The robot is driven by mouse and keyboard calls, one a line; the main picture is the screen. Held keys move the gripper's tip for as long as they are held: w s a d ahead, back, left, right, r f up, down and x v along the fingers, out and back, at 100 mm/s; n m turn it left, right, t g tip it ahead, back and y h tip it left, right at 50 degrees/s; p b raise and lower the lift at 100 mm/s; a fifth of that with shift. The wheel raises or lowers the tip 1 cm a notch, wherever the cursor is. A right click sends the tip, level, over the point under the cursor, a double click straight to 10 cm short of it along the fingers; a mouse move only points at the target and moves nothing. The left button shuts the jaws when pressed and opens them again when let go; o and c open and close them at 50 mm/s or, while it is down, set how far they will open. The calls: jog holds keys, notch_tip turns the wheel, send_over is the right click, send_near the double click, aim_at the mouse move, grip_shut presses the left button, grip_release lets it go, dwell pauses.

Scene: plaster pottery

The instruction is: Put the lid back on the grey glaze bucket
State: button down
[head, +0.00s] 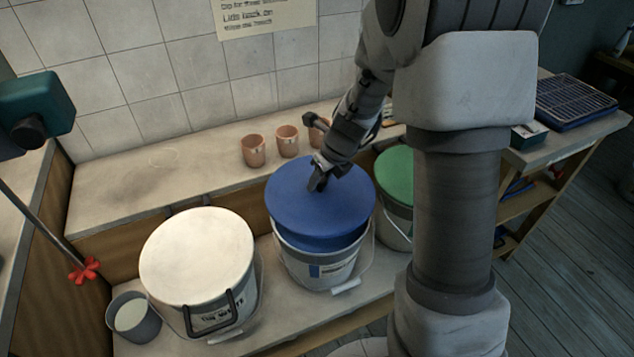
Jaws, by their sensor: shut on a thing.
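A blue lid (300,215) is over the middle bucket (300,268), a pale grey bucket with a label bearing a blue patch and a wire handle hanging at its front. My gripper (318,182) reaches down from the upper right and is shut on the lid near the middle of its top. The exact grip point is hidden by the fingers. The lid covers the bucket's mouth, and part of the rim shows below the lid's front edge. I cannot tell whether the lid is seated or slightly above the rim.
A white-lidded bucket (197,255) stands at left, a green-lidded bucket (397,178) close at right, partly behind my arm. A small grey pail (133,318) stands front left. Several clay cups (253,151) line the ledge behind. A blue rack (575,100) lies far right.

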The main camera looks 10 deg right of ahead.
aim_at(323, 188)
jog(key=shift+f, duration=0.15)
notch_tip(323, 188, down, 4)
jog(key=b, duration=0.5)
jog(key=shift+d, duration=0.1)
jog(key=shift+f+b, duration=0.65)
jog(key=shift+f, duration=0.4)
jog(key=shift+r+p, duration=0.1)
jog(key=shift+p, duration=0.4)
jog(key=shift+f, duration=0.2)
dwell(0.9)
dwell(0.9)
grip_release()
dwell(0.3)
jog(key=shift+r+p, duration=0.15)
jog(key=shift+p, duration=0.2)
